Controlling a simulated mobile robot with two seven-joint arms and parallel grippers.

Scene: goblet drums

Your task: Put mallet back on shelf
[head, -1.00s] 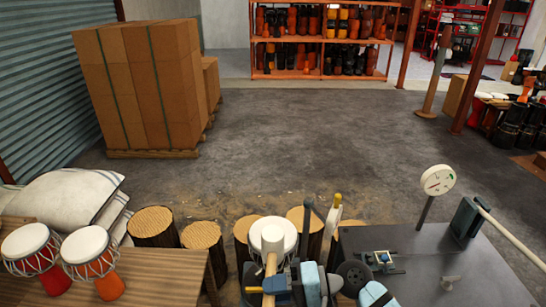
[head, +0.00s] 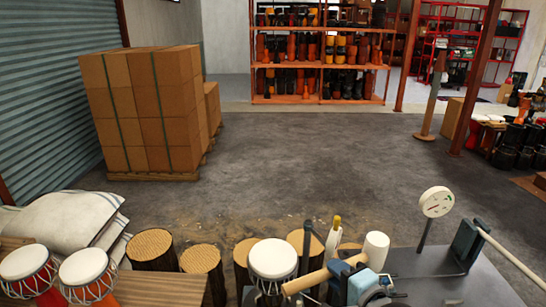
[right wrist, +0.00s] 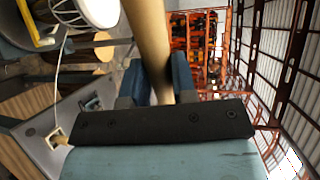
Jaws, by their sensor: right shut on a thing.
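The mallet has a white head (head: 376,248) and a pale wooden handle (head: 308,280). In the head view it lies slanted, head up to the right, above the grey worktable. My right gripper (head: 338,268) is shut on the handle, just below the head. An orange shelf (head: 320,65) filled with drums stands far off at the back wall. My left gripper is not in view.
The grey worktable (head: 488,285) carries a round dial (head: 437,202) and a long-handled tool (head: 467,243). Drums with white tops (head: 272,258) and log stools (head: 152,250) line the front. Stacked boxes (head: 145,110) stand at left. The floor beyond is clear.

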